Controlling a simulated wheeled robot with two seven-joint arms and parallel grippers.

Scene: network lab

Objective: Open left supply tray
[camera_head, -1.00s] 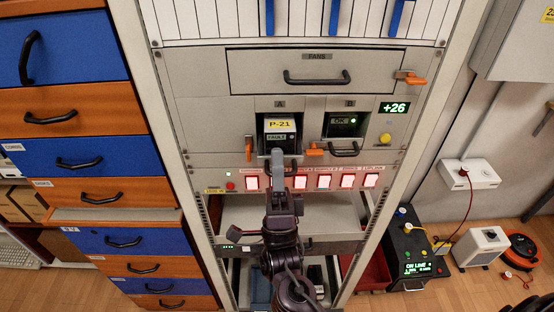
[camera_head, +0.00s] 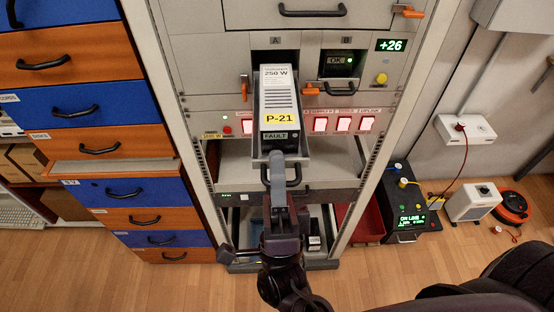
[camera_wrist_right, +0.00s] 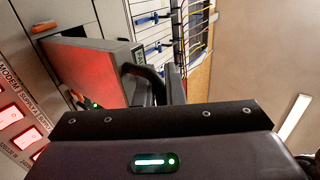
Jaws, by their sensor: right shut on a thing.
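The left supply tray (camera_head: 305,150), in bay A of the rack, stands out from the panel toward me. On it lies the grey supply unit (camera_head: 279,95), marked 250 W and P-21, with a FAULT label on its front. My right gripper (camera_head: 278,168) is shut on the tray's black handle (camera_head: 296,176) at the front. My left gripper is not in view.
Bay B (camera_head: 341,63) stays closed beside it, showing OK. Orange latches (camera_head: 246,88) flank the bays. A row of lit red switches (camera_head: 343,124) lies below. Blue and orange drawers (camera_head: 85,100) stand at the left. The floor (camera_head: 400,265) in front is clear.

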